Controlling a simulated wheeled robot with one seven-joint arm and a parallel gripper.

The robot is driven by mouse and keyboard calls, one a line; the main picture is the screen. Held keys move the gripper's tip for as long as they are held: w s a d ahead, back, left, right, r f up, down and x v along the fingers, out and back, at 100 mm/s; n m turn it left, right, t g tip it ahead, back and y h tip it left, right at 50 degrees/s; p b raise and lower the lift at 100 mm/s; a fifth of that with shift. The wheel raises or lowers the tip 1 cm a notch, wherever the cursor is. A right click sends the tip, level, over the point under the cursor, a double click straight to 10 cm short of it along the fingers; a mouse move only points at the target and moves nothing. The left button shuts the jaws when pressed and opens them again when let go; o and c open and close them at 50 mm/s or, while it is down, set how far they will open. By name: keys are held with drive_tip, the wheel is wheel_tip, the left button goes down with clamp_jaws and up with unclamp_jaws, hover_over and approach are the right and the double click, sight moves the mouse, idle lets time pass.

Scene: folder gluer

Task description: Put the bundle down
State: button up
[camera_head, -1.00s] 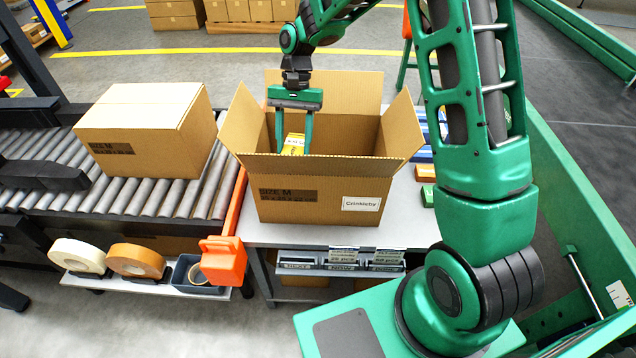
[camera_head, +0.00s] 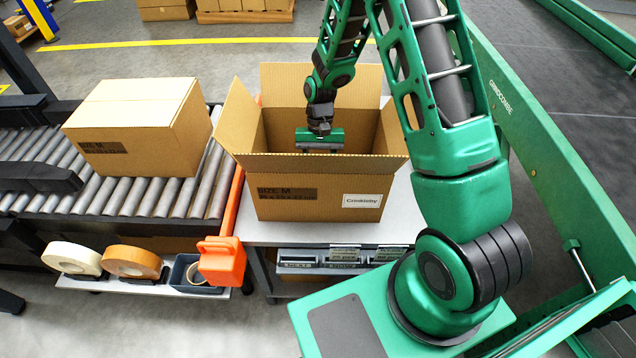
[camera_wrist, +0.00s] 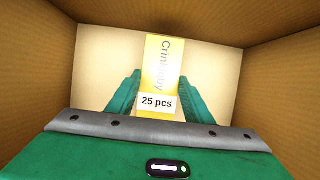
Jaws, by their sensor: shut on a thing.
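My gripper (camera_wrist: 156,95) reaches down inside the open cardboard box (camera_head: 312,203), whose label reads "Crinkleby". In the wrist view its two green fingers stand on either side of a yellow and white bundle (camera_wrist: 160,65) marked "25 pcs", and are shut on it. The box floor (camera_wrist: 210,55) shows around the bundle. I cannot tell whether the bundle touches the floor. In the head view the front wall of the box hides the fingers and the bundle; only the top of the gripper shows.
The box stands with flaps open on a grey table (camera_head: 285,233). Its walls surround my gripper closely. A closed box (camera_head: 125,145) sits on the roller conveyor (camera_head: 150,195) at left. Tape rolls (camera_head: 130,261) and an orange tool (camera_head: 221,261) are at the front left.

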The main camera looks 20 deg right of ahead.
wheel_tip(320, 180, down, 3)
drive_tip(key=shift+r, duration=0.2)
drive_tip(key=o, duration=1.1)
drive_tip(key=v, duration=1.2)
